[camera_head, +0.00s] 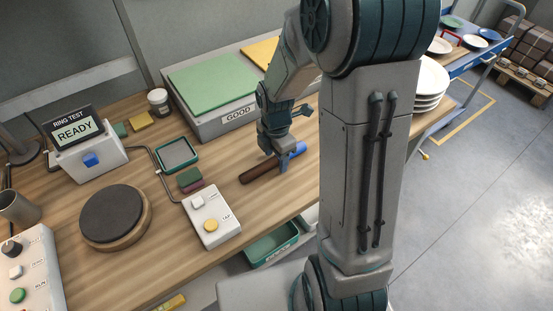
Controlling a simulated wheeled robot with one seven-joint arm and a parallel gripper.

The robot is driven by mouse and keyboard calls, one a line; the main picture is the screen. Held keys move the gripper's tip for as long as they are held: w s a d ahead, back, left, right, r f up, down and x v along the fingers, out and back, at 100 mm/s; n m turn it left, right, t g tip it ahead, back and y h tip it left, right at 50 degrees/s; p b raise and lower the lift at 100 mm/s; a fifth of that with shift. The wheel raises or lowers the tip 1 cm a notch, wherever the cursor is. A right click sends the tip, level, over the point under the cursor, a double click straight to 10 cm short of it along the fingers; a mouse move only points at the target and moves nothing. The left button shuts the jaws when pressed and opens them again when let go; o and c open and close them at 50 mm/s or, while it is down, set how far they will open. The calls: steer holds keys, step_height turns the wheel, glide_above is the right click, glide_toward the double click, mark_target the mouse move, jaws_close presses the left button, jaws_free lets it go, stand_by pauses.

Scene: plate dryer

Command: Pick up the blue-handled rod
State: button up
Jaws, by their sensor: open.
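The blue-handled rod lies on the wooden bench in the middle of the head view. Its thick dark brown part (258,171) points to the lower left and its blue handle (299,149) to the upper right. My gripper (283,166) is open and points down at the rod, near where the brown and blue parts meet. A finger covers part of the rod there. I cannot tell whether the fingers touch it or are on both sides of it.
A grey box labelled GOOD with a green pad (212,80) stands behind the rod. A white button box (211,219), a small green tray (177,154) and a round dark pad (112,214) are to the left. A green bin (271,244) sits below the bench's front edge. Stacked white plates (431,84) stand right of my arm.

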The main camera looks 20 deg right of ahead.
steer(key=c, duration=1.1)
